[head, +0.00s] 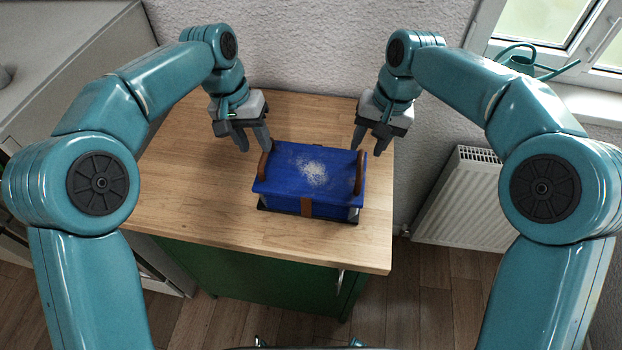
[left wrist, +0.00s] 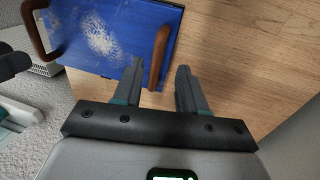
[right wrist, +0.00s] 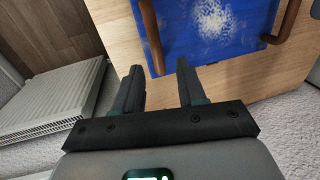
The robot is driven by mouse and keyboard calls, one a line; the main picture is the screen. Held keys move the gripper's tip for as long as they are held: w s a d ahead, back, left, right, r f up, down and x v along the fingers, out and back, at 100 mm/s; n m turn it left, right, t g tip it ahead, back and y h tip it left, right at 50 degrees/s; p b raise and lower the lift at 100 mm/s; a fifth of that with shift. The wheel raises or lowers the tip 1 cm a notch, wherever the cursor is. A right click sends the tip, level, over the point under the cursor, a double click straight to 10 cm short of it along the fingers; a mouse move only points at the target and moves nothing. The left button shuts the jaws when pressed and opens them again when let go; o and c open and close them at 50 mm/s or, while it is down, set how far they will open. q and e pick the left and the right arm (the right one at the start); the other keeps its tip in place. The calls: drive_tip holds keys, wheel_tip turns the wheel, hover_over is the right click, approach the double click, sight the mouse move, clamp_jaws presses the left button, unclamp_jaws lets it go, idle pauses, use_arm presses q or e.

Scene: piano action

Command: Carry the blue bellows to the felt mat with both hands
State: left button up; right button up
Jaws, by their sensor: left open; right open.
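The blue bellows (head: 285,178) sits on the wooden worktop, with a pale dusty patch on its top. It has a brown handle (head: 263,166) at its left end and another (head: 359,172) at its right end. My left gripper (head: 253,146) is open and empty by the left handle. In the left wrist view that handle (left wrist: 159,60) shows just ahead of the fingertips (left wrist: 160,66). My right gripper (head: 368,146) is open and empty just behind the right handle. In the right wrist view that handle (right wrist: 152,35) shows ahead of the fingertips (right wrist: 159,66). I cannot make out a felt mat.
The worktop (head: 200,185) is clear left of the bellows and in front of it. Its right edge is close to the bellows. A green cabinet (head: 250,280) is below. A white radiator (head: 465,195) stands to the right, and a wall is behind.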

sight(262, 157)
use_arm(q)
drive_tip(key=f, duration=0.2)
drive_tip(key=d+f, duration=0.1)
drive_tip(key=f, duration=0.2)
drive_tip(key=shift+d+f, duration=0.15)
use_arm(e)
drive_tip(key=f, duration=0.5)
drive_tip(key=shift+w+a+f, duration=0.1)
drive_tip(key=shift+a+f, duration=0.05)
drive_tip(key=shift+a, duration=0.2)
use_arm(q)
drive_tip(key=shift+f, duration=0.25)
use_arm(e)
drive_tip(key=shift+a+f, duration=0.15)
drive_tip(key=shift+f, duration=0.1)
use_arm(q)
drive_tip(key=shift+s+f, duration=0.1)
use_arm(e)
drive_tip(key=shift+f, duration=0.1)
use_arm(q)
drive_tip(key=shift+s+d, duration=0.15)
drive_tip(key=shift+d, duration=0.05)
drive_tip(key=shift+w+a, duration=0.15)
drive_tip(key=shift+w, duration=0.05)
clamp_jaws()
use_arm(e)
clamp_jaws()
use_arm(q)
drive_tip(key=shift+s, duration=0.1)
